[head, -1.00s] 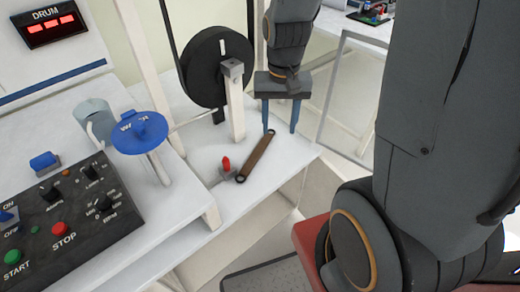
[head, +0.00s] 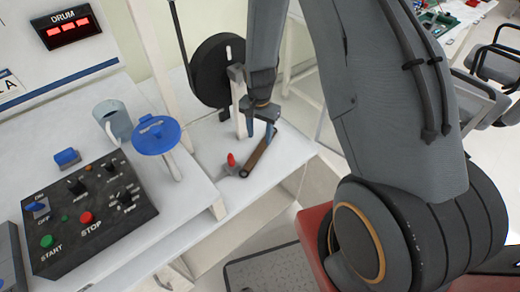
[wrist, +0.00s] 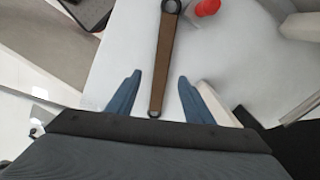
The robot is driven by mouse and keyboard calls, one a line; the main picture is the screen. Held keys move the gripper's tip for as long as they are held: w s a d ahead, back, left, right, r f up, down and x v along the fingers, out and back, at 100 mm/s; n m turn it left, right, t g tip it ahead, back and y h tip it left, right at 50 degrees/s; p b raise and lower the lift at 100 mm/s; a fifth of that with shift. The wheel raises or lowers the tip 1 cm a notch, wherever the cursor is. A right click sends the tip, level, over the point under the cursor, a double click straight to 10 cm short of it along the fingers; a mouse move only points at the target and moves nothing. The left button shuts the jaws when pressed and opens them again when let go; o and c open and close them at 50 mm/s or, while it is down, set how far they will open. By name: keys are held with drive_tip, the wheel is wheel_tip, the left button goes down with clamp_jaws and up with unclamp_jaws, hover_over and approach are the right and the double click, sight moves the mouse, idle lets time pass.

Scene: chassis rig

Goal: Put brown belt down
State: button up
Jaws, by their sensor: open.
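The brown belt (head: 258,153) is a straight brown strip with dark ring ends. It lies flat on the white lower bench, near its front edge. My gripper (head: 259,131) is over the belt's far end in the head view. In the wrist view the belt (wrist: 162,60) runs lengthwise away from me, and its near ring end sits between my two blue fingers (wrist: 158,95). The fingers are open, with clear gaps on both sides of the belt. How high they are above the bench is hard to tell.
A red-tipped peg (head: 231,160) stands close beside the belt; it also shows in the wrist view (wrist: 206,8). A black drum wheel (head: 214,72) and a light post stand behind. A blue round knob (head: 152,134) and a control panel (head: 92,212) are at the left.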

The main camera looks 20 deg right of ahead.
drive_tip(key=shift+f, duration=0.8)
drive_tip(key=shift+w+d+f+p, duration=0.15)
drive_tip(key=shift+f+p, duration=0.2)
drive_tip(key=shift+f, duration=0.65)
drive_tip(key=shift+w+a+f+p, duration=0.1)
drive_tip(key=shift+f+p, duration=0.25)
drive_tip(key=shift+f, duration=0.65)
drive_tip(key=shift+w+d+f+p, duration=0.15)
drive_tip(key=shift+f+p, duration=0.2)
drive_tip(key=shift+f, duration=0.65)
clamp_jaws()
wheel_tip(320, 180, up, 28)
drive_tip(key=b, duration=0.4)
drive_tip(key=n, duration=0.9)
approach(260, 149)
drive_tip(key=s, duration=0.1)
drive_tip(key=s+r, duration=0.1)
drive_tip(key=s, duration=0.1)
drive_tip(key=s+r, duration=0.1)
drive_tip(key=shift+s, duration=0.35)
